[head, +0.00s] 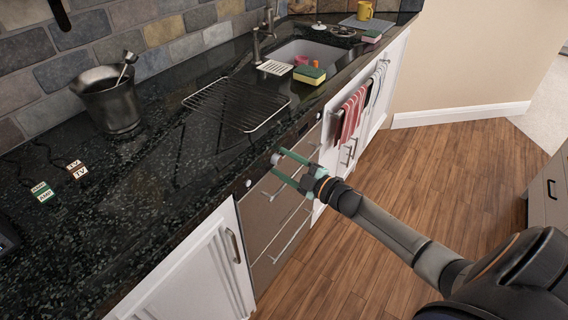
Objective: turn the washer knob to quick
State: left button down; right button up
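The washer (264,213) is a brown-grey front with long handles, set under the dark counter. A pale round knob (275,159) shows on its upper edge at the tips of my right gripper. A second pale round knob (249,183) sits to the left. My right gripper (279,163) has green fingers spread apart, pointing at the first knob. I cannot tell whether the fingers touch it. The knob's markings are too small to read. My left gripper is not in view.
The dark counter (150,185) overhangs the washer front. On it are a metal bucket (107,105), a wire rack (236,104) and a sponge (309,75) by the sink (305,52). A striped towel (351,115) hangs right of the gripper. The wooden floor (440,165) is clear.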

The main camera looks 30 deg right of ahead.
grip_shut()
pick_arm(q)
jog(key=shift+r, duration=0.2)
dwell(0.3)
pick_arm(e)
jog(key=shift+r+m+p, duration=0.15)
jog(key=shift+m+p, duration=0.35)
jog(key=shift+p, duration=0.05)
jog(key=shift+r+m+p, duration=0.1)
jog(key=shift+m+p, duration=0.8)
jog(key=shift+m, duration=0.1)
jog(key=m+p, duration=0.1)
jog(key=m, duration=0.2)
jog(key=shift+g+p, duration=0.3)
jog(key=shift+p, duration=0.1)
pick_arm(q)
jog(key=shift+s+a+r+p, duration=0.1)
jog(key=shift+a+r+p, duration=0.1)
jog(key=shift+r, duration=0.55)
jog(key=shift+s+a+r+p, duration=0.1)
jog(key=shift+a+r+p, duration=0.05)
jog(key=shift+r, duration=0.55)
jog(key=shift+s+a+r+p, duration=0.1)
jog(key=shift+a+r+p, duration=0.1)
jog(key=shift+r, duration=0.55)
pick_arm(e)
jog(key=shift+m, duration=1.3)
